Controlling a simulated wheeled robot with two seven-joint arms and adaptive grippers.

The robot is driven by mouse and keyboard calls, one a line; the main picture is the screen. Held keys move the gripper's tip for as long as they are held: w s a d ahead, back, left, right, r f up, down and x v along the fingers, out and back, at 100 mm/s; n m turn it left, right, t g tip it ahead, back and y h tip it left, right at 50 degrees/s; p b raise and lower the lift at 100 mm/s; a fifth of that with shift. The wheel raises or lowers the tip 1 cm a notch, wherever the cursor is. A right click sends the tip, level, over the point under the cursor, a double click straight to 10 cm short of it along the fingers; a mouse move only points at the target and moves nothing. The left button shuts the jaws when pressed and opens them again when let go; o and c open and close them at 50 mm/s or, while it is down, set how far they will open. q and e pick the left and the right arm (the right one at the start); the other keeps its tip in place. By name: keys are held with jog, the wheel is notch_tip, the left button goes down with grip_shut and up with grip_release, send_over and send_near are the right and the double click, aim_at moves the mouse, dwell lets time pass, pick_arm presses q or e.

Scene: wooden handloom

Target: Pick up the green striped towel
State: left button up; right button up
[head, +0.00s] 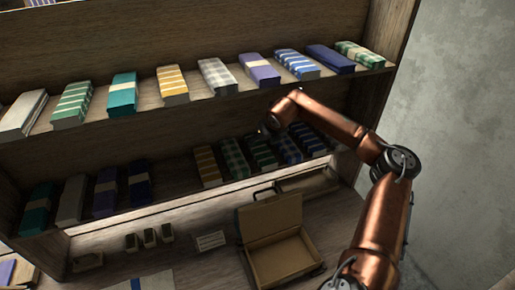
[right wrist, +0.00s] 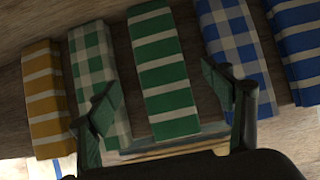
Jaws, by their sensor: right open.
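The green striped towel (right wrist: 162,70), green with white bands, lies on the lower shelf in the right wrist view. It also shows in the head view (head: 262,153), partly behind my arm. My right gripper (right wrist: 160,80) is open, one finger on either side of the towel's width, and nothing is held. I cannot tell how much height separates the fingers from the towel. In the head view my right gripper (head: 268,127) is small and dark in front of the lower shelf. My left gripper is not in view.
A green checked towel (right wrist: 97,75) lies left of it and a blue checked towel (right wrist: 232,42) lies right, both close. A yellow striped towel (right wrist: 43,95) is farther left. The upper shelf (head: 215,105) overhangs. An open box (head: 280,258) stands below.

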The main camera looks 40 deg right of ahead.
aim_at(260, 148)
jog(key=p+x, duration=0.1)
jog(key=x, duration=0.2)
jog(key=p+x, duration=0.1)
jog(key=x, duration=0.2)
jog(key=shift+s+f, duration=0.25)
jog(key=shift+s, duration=0.1)
jog(key=shift+w+f, duration=0.1)
jog(key=shift+f, duration=0.1)
jog(key=shift+a, duration=0.1)
jog(key=shift+c, duration=0.5)
jog(key=c, duration=1.1)
jog(key=shift+r, duration=0.1)
jog(key=shift+c, duration=0.5)
